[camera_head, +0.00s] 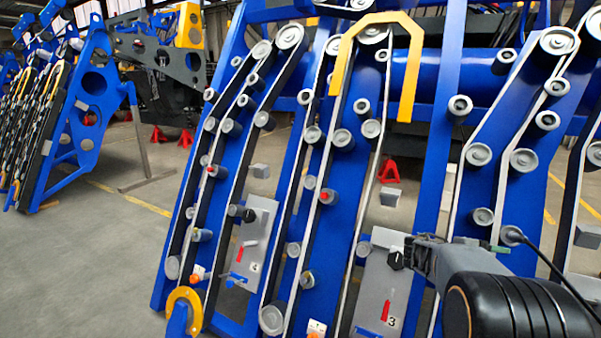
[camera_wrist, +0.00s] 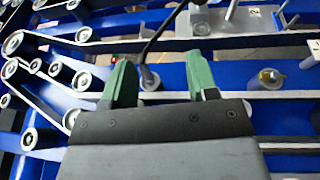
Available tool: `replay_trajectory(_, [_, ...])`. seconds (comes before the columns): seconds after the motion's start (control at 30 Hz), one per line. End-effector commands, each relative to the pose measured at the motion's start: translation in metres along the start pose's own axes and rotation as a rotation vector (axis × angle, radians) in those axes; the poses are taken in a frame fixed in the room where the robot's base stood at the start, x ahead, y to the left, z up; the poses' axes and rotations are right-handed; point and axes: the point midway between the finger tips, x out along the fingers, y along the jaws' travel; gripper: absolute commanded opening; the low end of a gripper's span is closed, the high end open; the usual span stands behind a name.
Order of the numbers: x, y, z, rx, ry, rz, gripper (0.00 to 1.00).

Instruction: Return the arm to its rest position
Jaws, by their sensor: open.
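My gripper (camera_wrist: 161,68) shows in the wrist view with its two green fingers apart and nothing held between them. Behind the fingers are a grey roller (camera_wrist: 148,78) with a black cable (camera_wrist: 157,38), pale belts and blue chassis bars. I cannot tell whether a finger touches any of these. In the head view my arm comes in from the lower right, in front of the blue harvester chassis (camera_head: 448,110). A small green part, probably a finger, shows near a cabled roller there; the rest of the fingers is hidden.
Grey plates marked 3 (camera_head: 376,305) and another to its left (camera_head: 262,225) carry black knobs and red levers. A yellow frame (camera_head: 409,75) arches over the chassis top. Many rollers protrude close to my arm. Grey floor (camera_head: 100,265) is open at left.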

Motion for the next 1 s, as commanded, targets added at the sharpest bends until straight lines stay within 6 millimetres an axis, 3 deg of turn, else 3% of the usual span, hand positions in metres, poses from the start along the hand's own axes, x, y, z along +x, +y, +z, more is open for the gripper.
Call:
replay_trajectory(0.03, [-0.019, 0.021, 0.036, 0.036, 0.069, -0.113, 0.53])
replay_trajectory(0.1, [-0.046, 0.014, 0.063, 0.084, 0.173, -0.291, 0.53])
replay_trajectory(0.3, [-0.138, -0.003, 0.130, 0.246, 0.461, -0.761, 0.53])
replay_trajectory(0.5, [-0.216, -0.007, 0.178, 0.390, 0.666, -1.117, 0.53])
replay_trajectory(0.7, [-0.257, -0.005, 0.204, 0.477, 0.763, -1.316, 0.53])
replay_trajectory(1.0, [-0.268, -0.007, 0.209, 0.505, 0.789, -1.377, 0.51])
